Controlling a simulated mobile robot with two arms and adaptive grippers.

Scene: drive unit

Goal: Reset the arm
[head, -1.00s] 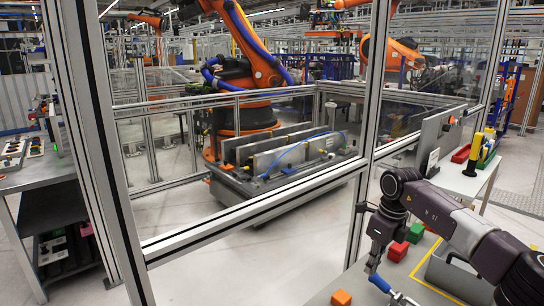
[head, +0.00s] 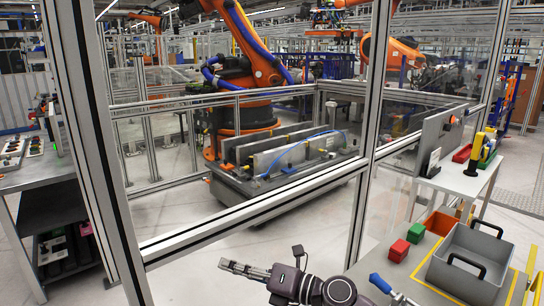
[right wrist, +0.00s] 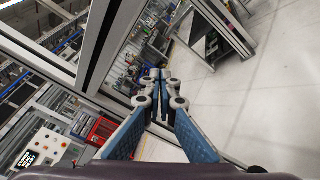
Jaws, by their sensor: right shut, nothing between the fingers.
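My right arm comes in at the bottom centre of the head view, its dark wrist lying low. My right gripper (head: 232,267) points left, shut and empty, in front of the glass fence and clear of the right-hand table. In the right wrist view, the two blue-padded fingers (right wrist: 160,82) meet at their tips with nothing between them. My left gripper is in neither view.
The right-hand table holds a grey tote (head: 470,258), a red block (head: 399,250), a green block (head: 415,233) and a blue-handled tool (head: 380,284). A metal-framed fence (head: 255,212) stands ahead. A grey workbench (head: 40,172) is at left.

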